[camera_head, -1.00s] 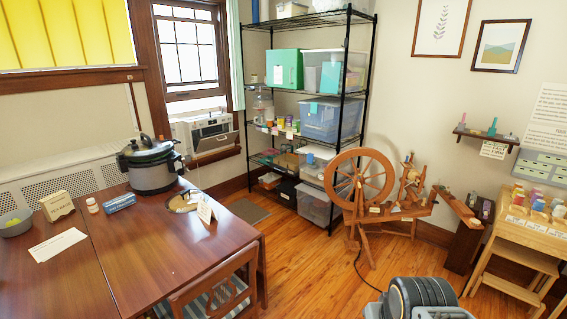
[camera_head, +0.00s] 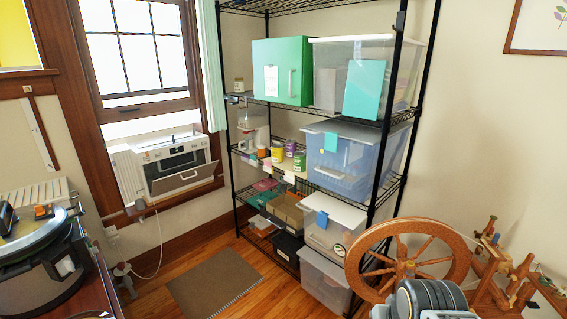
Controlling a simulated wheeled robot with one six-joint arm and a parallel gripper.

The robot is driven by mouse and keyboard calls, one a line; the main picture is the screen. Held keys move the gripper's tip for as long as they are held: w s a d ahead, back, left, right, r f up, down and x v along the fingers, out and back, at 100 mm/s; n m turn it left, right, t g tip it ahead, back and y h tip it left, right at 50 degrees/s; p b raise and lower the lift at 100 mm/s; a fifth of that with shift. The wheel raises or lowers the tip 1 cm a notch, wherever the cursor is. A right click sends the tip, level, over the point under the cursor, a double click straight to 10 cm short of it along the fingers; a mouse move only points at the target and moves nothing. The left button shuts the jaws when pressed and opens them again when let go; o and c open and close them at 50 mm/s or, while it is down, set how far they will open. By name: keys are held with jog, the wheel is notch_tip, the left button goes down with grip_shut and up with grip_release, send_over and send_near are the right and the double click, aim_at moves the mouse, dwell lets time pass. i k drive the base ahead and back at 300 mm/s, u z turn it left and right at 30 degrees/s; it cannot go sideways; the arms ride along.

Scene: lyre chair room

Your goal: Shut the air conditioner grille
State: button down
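The air conditioner (camera_head: 172,160) is a white box set in the lower part of the window. Its control strip runs along the top of the front. The grille (camera_head: 184,184) on the lower front is tilted outward at its top, with a dark gap above it. My gripper is not in view. A dark ribbed part of my own arm (camera_head: 430,300) shows at the bottom edge, well to the right of the air conditioner.
A black wire shelf (camera_head: 400,125) with bins stands right of the window. A spinning wheel (camera_head: 410,255) is at the right. A table (camera_head: 98,285) with a pressure cooker (camera_head: 42,262) is at the lower left. A mat (camera_head: 213,280) lies on the floor below the window.

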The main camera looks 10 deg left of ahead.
aim_at(161, 186)
jog(key=i, duration=0.9)
jog(key=u, duration=1.55)
jog(key=i, duration=2.8)
jog(key=z, duration=0.05)
